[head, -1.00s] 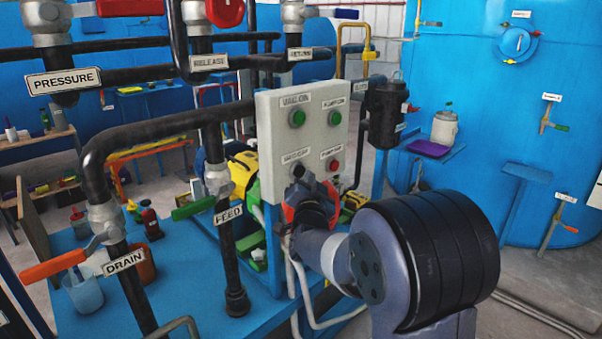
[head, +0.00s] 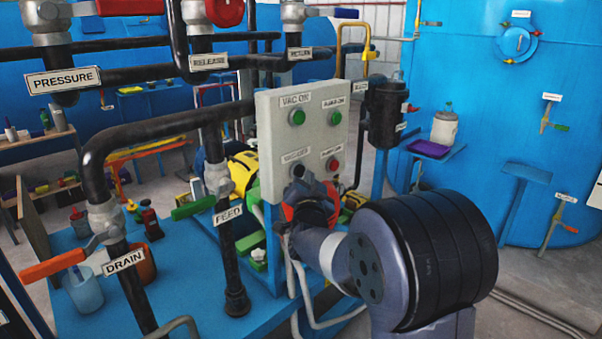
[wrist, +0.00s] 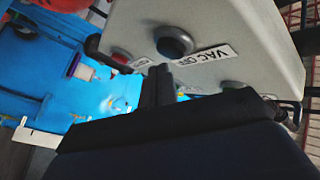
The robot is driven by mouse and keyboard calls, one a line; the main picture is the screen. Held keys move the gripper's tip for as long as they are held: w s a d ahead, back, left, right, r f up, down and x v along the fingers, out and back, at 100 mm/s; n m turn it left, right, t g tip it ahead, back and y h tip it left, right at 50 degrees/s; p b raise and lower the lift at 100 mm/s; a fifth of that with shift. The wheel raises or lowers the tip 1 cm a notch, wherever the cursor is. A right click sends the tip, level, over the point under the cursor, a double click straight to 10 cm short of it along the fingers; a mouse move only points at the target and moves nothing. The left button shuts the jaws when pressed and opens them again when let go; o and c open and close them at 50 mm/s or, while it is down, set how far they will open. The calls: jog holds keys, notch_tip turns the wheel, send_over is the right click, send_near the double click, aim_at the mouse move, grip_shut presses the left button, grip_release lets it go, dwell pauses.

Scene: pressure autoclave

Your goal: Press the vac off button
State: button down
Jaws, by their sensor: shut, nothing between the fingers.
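The grey control box (head: 264,140) stands in the middle of the head view. Its vac off label (wrist: 205,55) is readable in the wrist view, beside a dark round button (wrist: 173,43) in a collar. My gripper is shut and empty. In the wrist view its fingertips (wrist: 160,70) lie just below the button's image. I cannot tell whether they touch it.
Two green buttons (head: 297,118) (head: 335,118) sit on the upper part of the box, and a red button (head: 333,164) sits right of my gripper. The feed pipe (head: 228,250) stands to the left. A black cylinder (head: 384,115) hangs right of the box.

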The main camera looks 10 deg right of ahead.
jog(key=shift+w+a, duration=0.15)
jog(key=shift+w, duration=0.1)
jog(key=shift+w+a, duration=0.3)
jog(key=shift+w, duration=0.1)
dwell(0.7)
dwell(0.3)
jog(key=shift+s+d+b, duration=0.5)
jog(key=shift+s+b, duration=0.25)
jog(key=shift+b, duration=0.05)
jog(key=s+d+b, duration=0.1)
jog(key=s, duration=0.1)
jog(key=s+d+b, duration=0.2)
jog(key=shift+w, duration=0.1)
dwell(0.7)
